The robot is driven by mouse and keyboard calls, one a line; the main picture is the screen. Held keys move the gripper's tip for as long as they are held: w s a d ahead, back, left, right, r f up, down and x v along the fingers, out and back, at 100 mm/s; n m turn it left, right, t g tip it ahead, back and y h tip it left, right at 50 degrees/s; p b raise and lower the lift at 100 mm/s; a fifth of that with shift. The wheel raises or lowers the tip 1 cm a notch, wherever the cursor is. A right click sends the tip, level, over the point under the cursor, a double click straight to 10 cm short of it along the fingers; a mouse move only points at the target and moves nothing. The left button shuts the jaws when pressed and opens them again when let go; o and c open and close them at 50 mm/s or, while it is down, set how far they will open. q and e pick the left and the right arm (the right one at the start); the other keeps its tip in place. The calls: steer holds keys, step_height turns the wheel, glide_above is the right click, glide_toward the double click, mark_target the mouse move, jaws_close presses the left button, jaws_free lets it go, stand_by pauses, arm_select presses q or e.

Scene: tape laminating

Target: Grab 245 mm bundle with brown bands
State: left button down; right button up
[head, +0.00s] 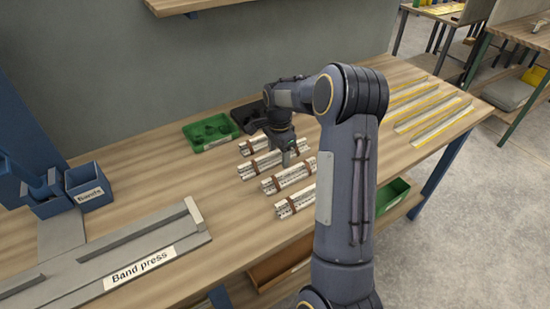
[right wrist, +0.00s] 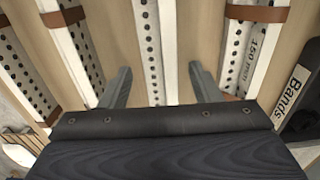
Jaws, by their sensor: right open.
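Several bundles of white perforated strips with brown bands lie side by side on the bench, among them a front one (head: 296,201) and a back one (head: 256,145) in the head view. My right gripper (head: 287,158) hangs over the middle of this group, partly hiding it. In the right wrist view my right gripper (right wrist: 160,70) is open, with a white perforated strip piece (right wrist: 151,45) between its fingers, not gripped. A bundle marked 150 mm (right wrist: 252,50) with brown bands lies to the right there. I cannot read a 245 mm mark. My left gripper is out of view.
A green tray (head: 211,132) with dark pieces stands behind the bundles. Yellow-edged strips (head: 432,122) lie at right. The bench between press and bundles is clear.

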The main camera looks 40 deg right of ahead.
steer(key=c, duration=1.2)
steer(key=shift+r, duration=0.1)
